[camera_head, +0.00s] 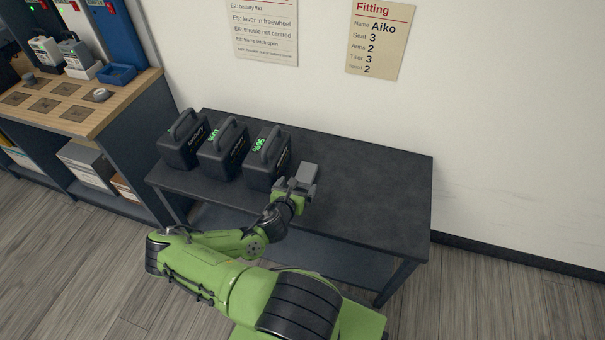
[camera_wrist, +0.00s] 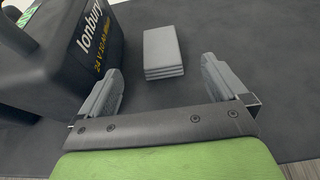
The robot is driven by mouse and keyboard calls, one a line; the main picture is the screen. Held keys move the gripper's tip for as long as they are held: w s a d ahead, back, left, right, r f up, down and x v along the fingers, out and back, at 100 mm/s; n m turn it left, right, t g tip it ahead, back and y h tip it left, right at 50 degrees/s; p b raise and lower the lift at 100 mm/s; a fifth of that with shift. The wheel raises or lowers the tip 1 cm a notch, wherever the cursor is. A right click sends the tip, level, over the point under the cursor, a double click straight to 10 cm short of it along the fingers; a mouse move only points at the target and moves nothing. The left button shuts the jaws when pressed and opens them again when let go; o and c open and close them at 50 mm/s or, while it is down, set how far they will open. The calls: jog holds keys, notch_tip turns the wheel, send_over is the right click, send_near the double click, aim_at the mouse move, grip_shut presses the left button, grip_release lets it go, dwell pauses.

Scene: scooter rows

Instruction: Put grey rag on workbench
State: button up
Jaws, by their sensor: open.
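The grey rag (camera_wrist: 163,50) is a small folded stack lying flat on the dark workbench (camera_head: 375,182). It also shows in the head view (camera_head: 309,170), just right of the rightmost battery. My gripper (camera_wrist: 165,88) is open and empty, its two fingers pointing toward the rag. The rag lies ahead of the fingertips and lines up with the gap between them, apart from both. In the head view my gripper (camera_head: 297,187) is above the bench at the near side of the rag.
Three black batteries with handles stand in a row on the bench; the rightmost battery (camera_head: 268,158) is close to my left finger in the wrist view (camera_wrist: 85,50). The bench's right half is clear. A wooden-topped cabinet (camera_head: 75,115) stands at left. Two notices hang on the wall.

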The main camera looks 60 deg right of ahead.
aim_at(305, 173)
jog(key=b+x, duration=0.1)
jog(key=x, duration=0.5)
jog(key=shift+s+f, duration=0.1)
jog(key=b+x, duration=0.2)
jog(key=x, duration=0.3)
jog(key=shift+d+f, duration=0.25)
jog(key=shift+r, duration=0.1)
jog(key=c, duration=1.1)
notch_tip(305, 173, up, 28)
jog(key=p, duration=1.3)
jog(key=shift+p, duration=0.4)
